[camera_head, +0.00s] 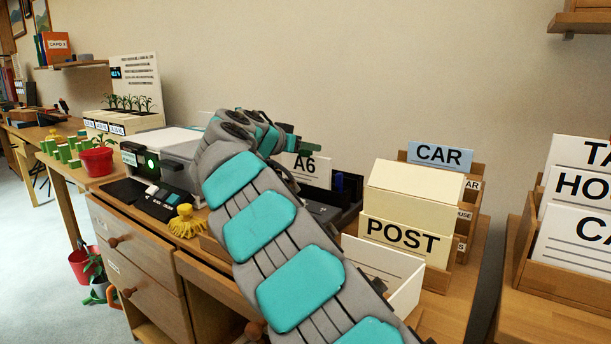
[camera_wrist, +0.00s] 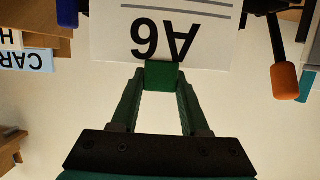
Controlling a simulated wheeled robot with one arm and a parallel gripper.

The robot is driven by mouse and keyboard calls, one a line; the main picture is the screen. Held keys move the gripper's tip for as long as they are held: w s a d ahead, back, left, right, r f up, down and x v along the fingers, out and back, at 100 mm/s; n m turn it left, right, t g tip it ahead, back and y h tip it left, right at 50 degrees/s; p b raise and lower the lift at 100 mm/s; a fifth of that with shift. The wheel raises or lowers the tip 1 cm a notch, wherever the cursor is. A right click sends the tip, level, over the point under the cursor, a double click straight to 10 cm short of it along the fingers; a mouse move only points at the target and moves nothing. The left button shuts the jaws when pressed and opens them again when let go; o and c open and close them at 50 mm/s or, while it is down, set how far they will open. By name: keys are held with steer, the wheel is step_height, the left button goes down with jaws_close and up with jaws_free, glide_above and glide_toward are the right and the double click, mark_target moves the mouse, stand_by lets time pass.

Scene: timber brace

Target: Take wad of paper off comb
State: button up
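My gripper (camera_head: 311,148) is stretched out over the back of the desk, close to a white card marked A6 (camera_head: 308,170). I cannot make out a comb or a wad of paper in either view. My arm hides part of the desk.
A cream POST box (camera_head: 405,236) and a blue CAR card (camera_head: 439,155) stand to the right of my arm. A dark tray (camera_head: 345,205) is behind it. A yellow brush-like thing (camera_head: 187,222) and a grey machine (camera_head: 180,160) are to the left.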

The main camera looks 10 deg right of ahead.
jaws_close()
stand_by(0.8)
